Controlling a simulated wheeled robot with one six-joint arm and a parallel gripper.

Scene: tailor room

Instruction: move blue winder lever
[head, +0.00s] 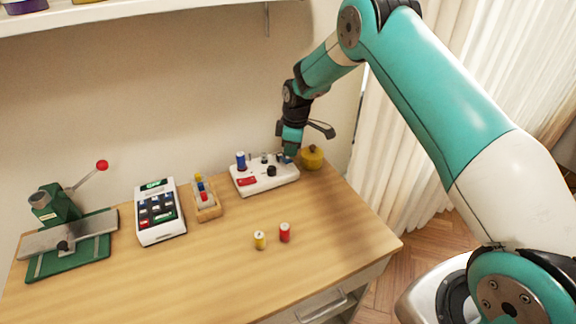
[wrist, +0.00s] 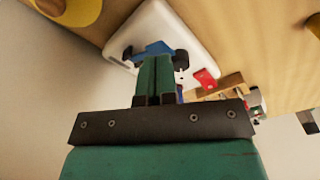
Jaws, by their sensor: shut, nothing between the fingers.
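The winder is a white box (head: 265,178) at the back right of the table in the head view. It carries a blue spool (head: 240,161), a black knob (head: 272,171) and a red patch (head: 247,181). In the wrist view the white winder (wrist: 193,45) shows the blue lever (wrist: 152,49) near a black knob (wrist: 181,60). My gripper (head: 287,155) is over the winder's right end, fingers pointing down. In the wrist view my gripper (wrist: 155,60) is shut and empty, with its tips right at the blue lever; I cannot tell whether they touch.
A yellow pot (head: 312,158) stands just right of the winder. A wooden spool rack (head: 207,212), a white keypad device (head: 160,225) and a green press (head: 65,235) are to the left. Yellow (head: 260,240) and red (head: 285,233) spools stand in front.

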